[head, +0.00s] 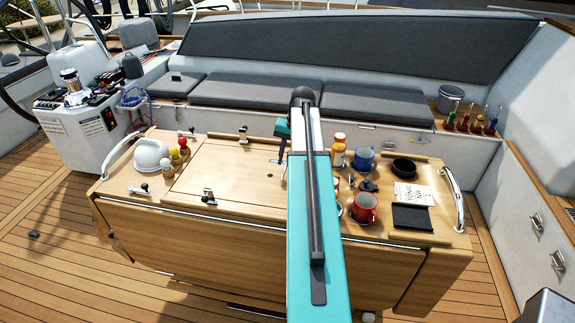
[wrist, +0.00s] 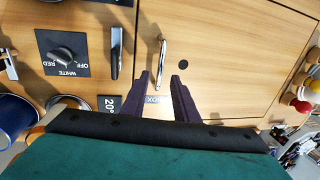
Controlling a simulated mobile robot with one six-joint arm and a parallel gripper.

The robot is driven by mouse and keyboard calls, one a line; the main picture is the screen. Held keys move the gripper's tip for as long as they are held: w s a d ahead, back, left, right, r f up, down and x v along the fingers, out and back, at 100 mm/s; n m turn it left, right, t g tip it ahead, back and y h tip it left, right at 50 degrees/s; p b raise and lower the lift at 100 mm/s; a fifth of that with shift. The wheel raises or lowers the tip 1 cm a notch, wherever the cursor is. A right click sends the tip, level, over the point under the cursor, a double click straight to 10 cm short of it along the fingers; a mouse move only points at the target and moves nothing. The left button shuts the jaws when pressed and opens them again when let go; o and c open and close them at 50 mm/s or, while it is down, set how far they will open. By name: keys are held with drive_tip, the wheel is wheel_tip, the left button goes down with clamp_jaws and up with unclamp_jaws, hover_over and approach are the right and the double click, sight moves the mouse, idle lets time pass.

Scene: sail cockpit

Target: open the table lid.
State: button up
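The wooden table (head: 260,228) stands mid-cockpit, with the flat lid panel (head: 225,168) lying shut in its top, left of my arm. In the wrist view the lid (wrist: 225,55) fills the upper right. A slim metal handle (wrist: 162,45) stands out near its edge, just beyond my fingertips, beside a small dark round spot. My gripper (wrist: 161,78) is open, its two dark fingers apart, with a label reading BOX visible between them. I see no contact with the handle. In the head view my arm hides most of the gripper.
Right of my arm are a blue mug (head: 363,158), a red mug (head: 364,208), a black bowl (head: 403,168) and a dark pad (head: 412,217). A white domed thing (head: 151,156) and coloured balls (head: 183,143) stand left of the lid. Latches (head: 209,197) sit at its edges.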

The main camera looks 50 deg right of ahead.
drive_tip(key=shift+w+f+b, duration=0.15)
drive_tip(key=shift+f+b, duration=0.15)
drive_tip(key=shift+f, duration=0.45)
drive_tip(key=shift+a, duration=0.1)
clamp_jaws()
drive_tip(key=shift+w, duration=0.1)
idle(0.8)
